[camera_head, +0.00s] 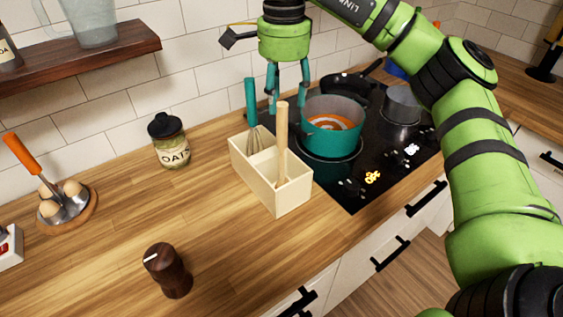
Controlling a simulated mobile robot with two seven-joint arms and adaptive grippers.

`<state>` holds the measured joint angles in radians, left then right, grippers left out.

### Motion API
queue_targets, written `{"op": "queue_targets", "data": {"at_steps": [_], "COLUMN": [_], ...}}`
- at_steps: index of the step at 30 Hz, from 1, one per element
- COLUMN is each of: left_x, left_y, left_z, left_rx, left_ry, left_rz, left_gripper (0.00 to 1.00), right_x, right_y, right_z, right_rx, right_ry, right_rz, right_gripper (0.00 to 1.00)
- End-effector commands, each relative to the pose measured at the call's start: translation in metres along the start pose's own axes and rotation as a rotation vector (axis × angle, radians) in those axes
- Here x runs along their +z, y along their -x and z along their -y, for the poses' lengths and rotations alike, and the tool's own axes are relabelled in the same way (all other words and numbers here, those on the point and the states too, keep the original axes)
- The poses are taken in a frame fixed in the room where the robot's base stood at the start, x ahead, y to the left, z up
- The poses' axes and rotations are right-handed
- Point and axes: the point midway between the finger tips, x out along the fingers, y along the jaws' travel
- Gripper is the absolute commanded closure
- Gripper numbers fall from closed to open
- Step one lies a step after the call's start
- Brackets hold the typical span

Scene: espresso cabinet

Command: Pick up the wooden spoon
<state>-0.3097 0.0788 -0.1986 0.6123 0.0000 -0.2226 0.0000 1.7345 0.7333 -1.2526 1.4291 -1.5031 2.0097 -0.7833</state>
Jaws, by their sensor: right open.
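The wooden spoon (282,135) stands upright in the right part of the cream utensil holder (294,199); only its pale handle shows clearly, and its lower end is hidden inside. My right gripper (288,101) points down with its teal fingers apart, one on each side of the handle's top in the picture. It appears open and empty. Whether the handle is truly between the fingers or in front of them I cannot tell. My left gripper is not in view.
A teal-handled whisk (251,100) stands in the holder's other compartment. A teal pot (331,133) with orange contents sits on the black cooktop (352,190) to the right. An oats jar (169,144) and dark wooden mill (167,270) stand on the counter.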

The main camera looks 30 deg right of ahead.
Motion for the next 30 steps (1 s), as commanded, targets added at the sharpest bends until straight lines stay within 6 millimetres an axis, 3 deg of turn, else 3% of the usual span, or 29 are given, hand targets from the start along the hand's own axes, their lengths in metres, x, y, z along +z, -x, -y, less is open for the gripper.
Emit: {"op": "queue_targets", "data": {"at_steps": [5,13,18,25,26,29,30], "left_x": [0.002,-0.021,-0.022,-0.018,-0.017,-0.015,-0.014], "left_y": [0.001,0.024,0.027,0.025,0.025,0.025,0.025], "left_z": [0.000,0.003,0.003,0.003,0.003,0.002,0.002], "left_rx": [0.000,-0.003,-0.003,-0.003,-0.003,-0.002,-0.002], "left_ry": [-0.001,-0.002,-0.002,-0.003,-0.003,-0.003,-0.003], "left_rz": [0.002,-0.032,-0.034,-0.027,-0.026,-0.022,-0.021], "left_gripper": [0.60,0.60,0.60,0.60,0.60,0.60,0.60], "right_x": [0.000,0.000,0.001,0.001,0.001,0.001,0.001], "right_y": [-0.018,-0.050,-0.071,-0.074,-0.074,-0.074,-0.074], "right_z": [-0.001,-0.002,-0.001,-0.001,-0.001,-0.001,-0.001], "right_rx": [0.004,0.005,0.002,0.000,0.000,0.000,0.000], "right_ry": [0.000,0.000,-0.002,-0.001,-0.001,-0.001,-0.001], "right_rz": [-0.001,-0.001,0.000,0.000,0.000,0.000,0.000], "right_gripper": [0.49,0.49,0.49,0.49,0.53,0.93,1.00]}}
